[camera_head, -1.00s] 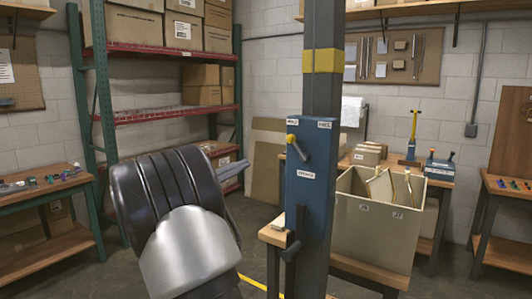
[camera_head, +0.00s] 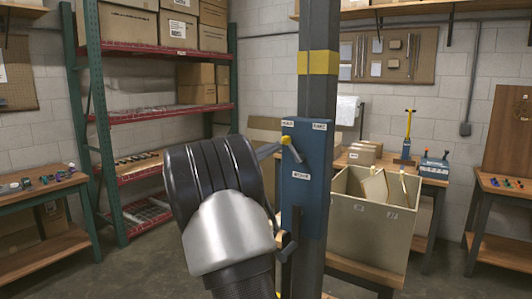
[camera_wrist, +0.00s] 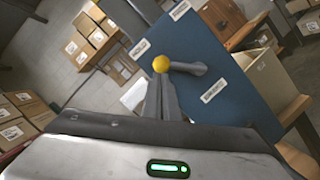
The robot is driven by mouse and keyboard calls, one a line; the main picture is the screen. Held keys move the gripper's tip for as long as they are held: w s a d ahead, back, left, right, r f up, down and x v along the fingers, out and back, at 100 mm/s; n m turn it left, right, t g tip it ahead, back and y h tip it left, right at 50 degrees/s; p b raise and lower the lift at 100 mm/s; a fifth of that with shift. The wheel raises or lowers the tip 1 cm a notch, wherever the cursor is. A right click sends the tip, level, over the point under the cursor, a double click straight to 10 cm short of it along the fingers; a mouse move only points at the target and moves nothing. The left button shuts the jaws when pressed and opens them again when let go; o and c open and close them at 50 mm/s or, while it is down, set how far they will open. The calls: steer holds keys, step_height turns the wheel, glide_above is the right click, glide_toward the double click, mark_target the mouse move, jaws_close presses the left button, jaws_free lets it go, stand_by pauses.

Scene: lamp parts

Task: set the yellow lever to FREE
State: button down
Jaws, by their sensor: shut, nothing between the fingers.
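The yellow lever has a round yellow knob (camera_head: 286,140) on a grey arm, mounted on a blue panel (camera_head: 312,200) on a dark post. In the head view the arm slants from the knob down right to its pivot. The wrist view shows the knob (camera_wrist: 161,64) with the grey arm (camera_wrist: 188,68) running right from it. My gripper (camera_wrist: 161,88) is shut and empty. Its fingertips are right at the knob, left of it in the head view; I cannot tell whether they touch.
A dark clamp handle (camera_head: 289,245) sits low on the post. A beige open bin (camera_head: 372,225) stands right of the post on a wooden bench. A green-framed shelf with red shelves (camera_head: 165,110) is behind on the left.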

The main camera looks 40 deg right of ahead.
mark_target(284, 138)
steer(key=shift+s+r+m+b, duration=0.15)
steer(key=shift+r+m+b, duration=0.2)
steer(key=shift+m+b, duration=0.3)
steer(key=m+b, duration=0.1)
steer(key=r+m+b, duration=0.1)
steer(key=s+m+g+y+b, duration=0.1)
steer(key=shift+s+d+r+m, duration=0.1)
steer(key=shift+d+r+m, duration=0.15)
steer(key=shift+m, duration=0.1)
steer(key=m+b, duration=0.1)
steer(key=s+r+m+y+b, duration=0.1)
steer(key=m, duration=0.1)
steer(key=s+d+m+b, duration=0.1)
steer(key=shift+s+r+g, duration=0.15)
steer(key=shift+r+g, duration=0.1)
steer(key=shift+g, duration=0.05)
steer(key=s+m+y+b, duration=0.1)
steer(key=m+b, duration=0.1)
steer(key=s+d+m+b, duration=0.1)
steer(key=s+m+b, duration=0.1)
steer(key=s+d+m+t+y+b, duration=0.1)
steer(key=m+b, duration=0.1)
steer(key=shift+s+r+m+y, duration=0.2)
steer(key=shift+m+y, duration=0.1)
steer(key=shift+m, duration=0.1)
steer(key=shift+b, duration=0.3)
steer(key=shift+a+r, duration=0.1)
steer(key=shift+r, duration=0.05)
